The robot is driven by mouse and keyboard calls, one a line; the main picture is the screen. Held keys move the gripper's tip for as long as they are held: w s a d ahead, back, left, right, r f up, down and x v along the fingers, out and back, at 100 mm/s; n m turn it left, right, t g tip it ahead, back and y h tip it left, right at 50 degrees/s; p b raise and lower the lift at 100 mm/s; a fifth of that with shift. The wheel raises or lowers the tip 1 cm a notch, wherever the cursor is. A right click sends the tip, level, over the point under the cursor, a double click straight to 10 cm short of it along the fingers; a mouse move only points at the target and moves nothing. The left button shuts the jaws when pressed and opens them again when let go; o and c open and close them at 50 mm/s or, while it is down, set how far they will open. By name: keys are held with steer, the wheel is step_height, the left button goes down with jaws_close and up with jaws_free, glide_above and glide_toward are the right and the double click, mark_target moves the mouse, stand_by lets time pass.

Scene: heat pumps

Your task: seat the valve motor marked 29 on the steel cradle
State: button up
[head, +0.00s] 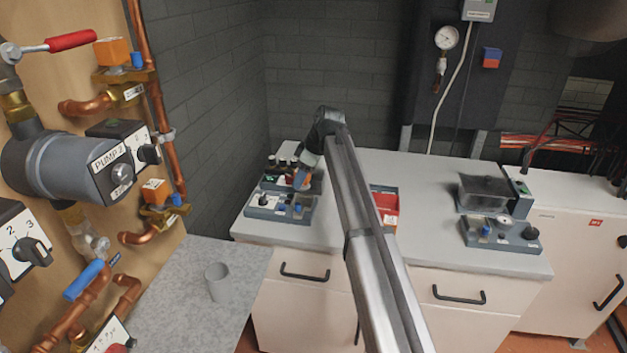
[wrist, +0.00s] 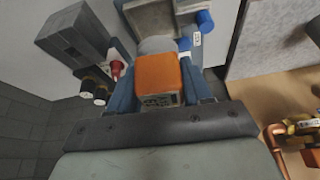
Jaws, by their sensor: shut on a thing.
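My gripper (head: 304,172) is over the left end of the pale bench. In the wrist view its two blue fingers (wrist: 160,88) are shut on an orange block-shaped valve motor (wrist: 158,76). The motor has a white label, too small to read. A little of its orange shows under the gripper in the head view (head: 300,181). A rounded grey part (wrist: 158,45) shows just beyond the motor; I cannot tell whether they touch. A grey square-framed part (wrist: 160,18) lies past it. I cannot tell for certain which part is the steel cradle.
Grey trays with small parts (head: 262,212) lie below my gripper. A red box (head: 384,200) is mid-bench; another grey unit (head: 500,236) is at the right. Copper pipes with orange-topped valves (head: 112,50) line the left wall. A grey cup (head: 217,283) stands on the near counter.

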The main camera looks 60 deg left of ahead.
steer(key=shift+f, duration=2.05)
steer(key=shift+f, duration=0.7)
stand_by(0.9)
steer(key=o, duration=1.2)
steer(key=shift+c, duration=0.2)
steer(key=shift+o, duration=0.5)
steer(key=shift+s+d, duration=0.1)
steer(key=shift+f, duration=0.1)
steer(key=v, duration=1.4)
